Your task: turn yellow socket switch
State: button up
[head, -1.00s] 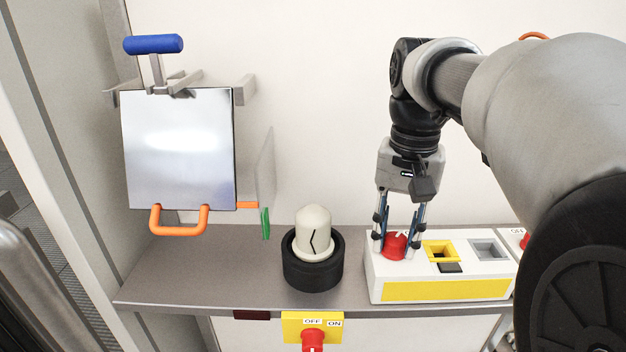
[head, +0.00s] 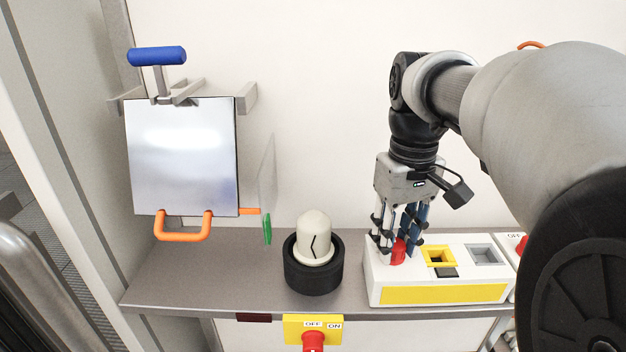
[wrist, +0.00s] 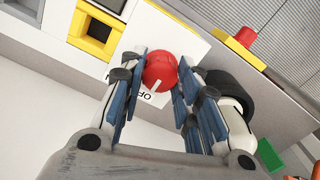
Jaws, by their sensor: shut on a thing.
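A round red switch knob (head: 398,252) sits at the left end of a white socket box (head: 372,285), just left of the yellow socket (head: 428,251). My gripper (head: 402,246) reaches down from above and is shut on the knob, its blue-sided fingers on either side of it. In the wrist view the knob (wrist: 159,72) shows a white mark and sits between the fingers. Lettering beside it is partly hidden by a finger. The yellow socket also shows in the wrist view (wrist: 77,27), with a dark opening.
A grey socket (head: 484,246) is right of the yellow one. Left of the box, a cream dome (head: 314,235) stands in a black ring. Below the shelf is a yellow OFF/ON plate (head: 294,329) with a red knob. Bare shelf (head: 200,270) lies to the left.

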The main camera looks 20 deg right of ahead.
dwell(0.4)
jog(key=o, duration=1.1)
jog(key=shift+c, duration=0.2)
notch_tip(320, 180, up, 12)
